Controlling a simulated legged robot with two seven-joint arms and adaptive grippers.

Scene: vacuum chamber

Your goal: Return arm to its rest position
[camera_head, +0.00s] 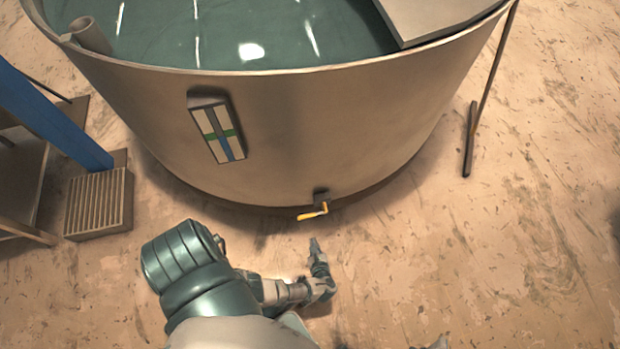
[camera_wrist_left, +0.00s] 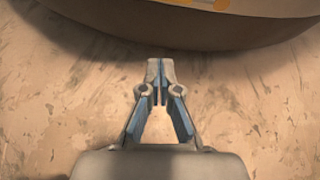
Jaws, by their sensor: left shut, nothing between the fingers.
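My left arm comes in from the bottom left in the head view and bends toward the large round chamber (camera_head: 290,130). My left gripper (camera_head: 314,245) is in front of the chamber's lower edge, just below a small yellow-handled valve (camera_head: 314,212). It is apart from the valve. In the left wrist view my left gripper (camera_wrist_left: 160,68) is shut with its fingertips together and nothing between them. Part of the yellow handle (camera_wrist_left: 205,3) shows at that view's top edge.
A panel with white, green and blue patches (camera_head: 219,133) is on the chamber wall. A blue post (camera_head: 50,115) and a slatted box (camera_head: 98,203) stand at the left. The floor (camera_head: 480,270) at the lower right is clear.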

